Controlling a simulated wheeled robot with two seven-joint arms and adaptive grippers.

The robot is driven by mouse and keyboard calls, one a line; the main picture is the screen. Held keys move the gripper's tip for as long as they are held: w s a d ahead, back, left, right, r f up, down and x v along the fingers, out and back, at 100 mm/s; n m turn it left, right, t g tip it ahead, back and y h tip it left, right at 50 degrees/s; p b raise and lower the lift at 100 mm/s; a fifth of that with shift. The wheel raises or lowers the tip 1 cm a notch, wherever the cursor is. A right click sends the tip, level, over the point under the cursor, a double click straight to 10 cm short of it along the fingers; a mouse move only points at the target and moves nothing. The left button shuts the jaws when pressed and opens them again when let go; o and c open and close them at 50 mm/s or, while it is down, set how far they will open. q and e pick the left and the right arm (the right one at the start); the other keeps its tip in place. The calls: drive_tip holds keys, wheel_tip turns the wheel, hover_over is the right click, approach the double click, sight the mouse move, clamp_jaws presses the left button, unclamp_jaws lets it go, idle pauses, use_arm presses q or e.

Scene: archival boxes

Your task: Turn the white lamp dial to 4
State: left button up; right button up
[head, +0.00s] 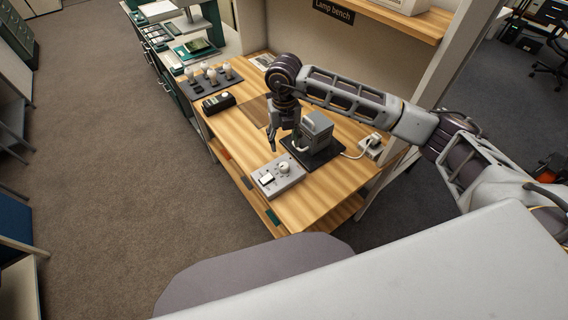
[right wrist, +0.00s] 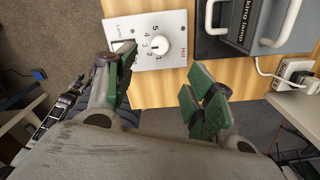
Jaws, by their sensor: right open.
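The white lamp dial (right wrist: 159,45) sits on a pale control panel (right wrist: 177,22), with printed numbers around the dial's left side. I cannot tell which number it points to. In the head view the dial (head: 283,169) is on the panel (head: 291,181) at the bench's front edge. A white rocker switch (head: 267,179) is beside it. My right gripper (head: 282,146) is above the bench, close behind the panel in the head view. In the right wrist view its green-padded fingers (right wrist: 161,92) are spread, empty and apart from the dial.
A grey lamp housing (head: 317,129) stands on a black mat (head: 322,157) right beside my right gripper. A cord runs to a white socket (head: 371,148). Bulbs on a stand (head: 211,81) and a black box (head: 218,103) are farther left. The front left of the bench is clear.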

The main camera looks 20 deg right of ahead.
sight(284, 165)
drive_tip(key=shift+f+p, duration=0.95)
drive_tip(key=shift+f, duration=5.65)
drive_tip(key=c, duration=1)
